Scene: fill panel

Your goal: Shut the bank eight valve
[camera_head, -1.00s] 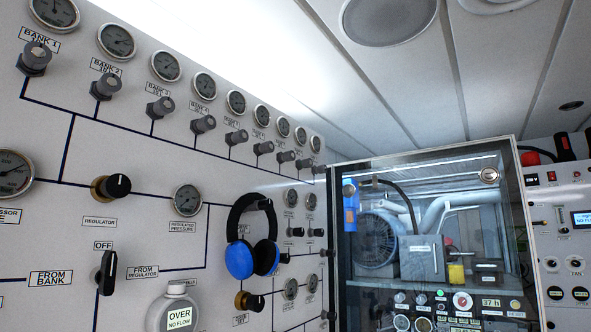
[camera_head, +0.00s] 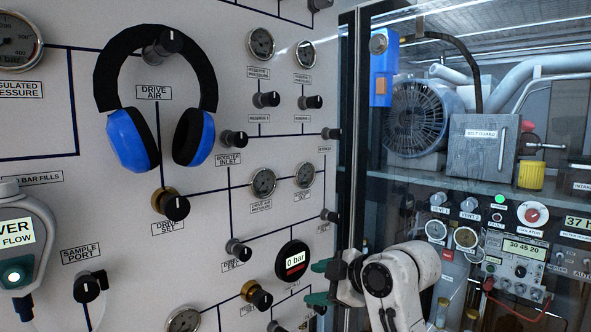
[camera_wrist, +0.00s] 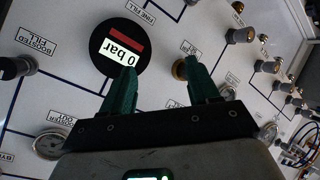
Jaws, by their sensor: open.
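A grey knob (camera_head: 318,5) is cut off by the top edge of the head view, above the reserve gauges. It sits where the last valve of the bank row was, but no label shows on it now, so I cannot read it as bank eight. My gripper (camera_head: 318,282) is low at the right end of the panel, well below that knob. Its green fingers are apart and empty. In the wrist view my gripper (camera_wrist: 160,75) faces the panel, with a round 0 bar display (camera_wrist: 122,50) by one finger. The bank row is not identifiable there.
Blue and black headphones (camera_head: 155,95) hang on a panel knob at the left. Several small knobs and gauges, such as a reserve gauge (camera_head: 261,43), crowd the panel. A glass-fronted cabinet (camera_head: 349,130) stands close at the right.

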